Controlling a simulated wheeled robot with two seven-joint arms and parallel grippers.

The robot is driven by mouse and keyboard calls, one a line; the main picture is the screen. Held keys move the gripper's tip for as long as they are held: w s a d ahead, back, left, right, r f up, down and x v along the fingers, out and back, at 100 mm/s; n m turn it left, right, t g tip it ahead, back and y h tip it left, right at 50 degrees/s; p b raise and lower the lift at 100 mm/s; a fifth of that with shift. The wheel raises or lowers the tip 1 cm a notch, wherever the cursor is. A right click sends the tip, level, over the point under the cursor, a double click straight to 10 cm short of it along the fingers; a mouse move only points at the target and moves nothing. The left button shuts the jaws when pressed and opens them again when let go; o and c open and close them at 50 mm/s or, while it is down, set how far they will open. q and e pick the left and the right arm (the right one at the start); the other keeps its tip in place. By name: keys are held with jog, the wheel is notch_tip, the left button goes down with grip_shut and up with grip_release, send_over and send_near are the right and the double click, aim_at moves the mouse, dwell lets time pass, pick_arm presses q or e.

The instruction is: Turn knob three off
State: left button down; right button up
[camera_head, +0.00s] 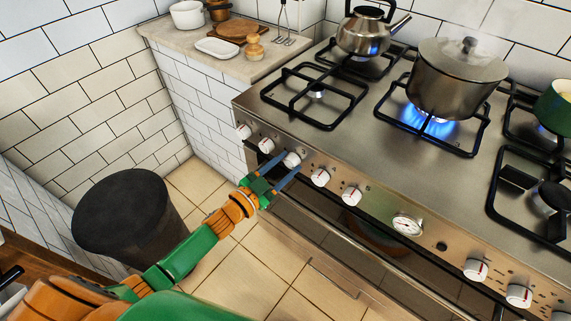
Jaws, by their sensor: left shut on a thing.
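The stove's front panel carries a row of white-faced knobs. The third knob from the left (291,159) is between the fingertips of my left gripper (286,166), which is shut on it. The fingers partly hide the knob, so its pointer angle is unclear. The first knob (243,131) and second knob (266,145) are to its left. The fourth knob (320,177) and fifth knob (351,195) are to its right. A blue flame (428,124) burns under a lidded steel pot (455,80). My right gripper is out of view.
A steel kettle (366,33) stands on the back burner with blue showing at its side. The front-left burner (315,92) is empty and unlit. A green pot (555,106) stands at the right edge. A dark bin (130,218) stands on the floor near my left arm.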

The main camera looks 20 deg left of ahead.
pick_arm(q)
jog(key=m, duration=0.5)
jog(key=m+y, duration=0.1)
jog(key=m, duration=0.4)
jog(key=shift+d+m, duration=0.1)
jog(key=shift+m, duration=0.3)
dwell(0.4)
jog(key=shift+c, duration=1.8)
grip_release()
jog(key=shift+s, duration=0.1)
jog(key=v, duration=0.7)
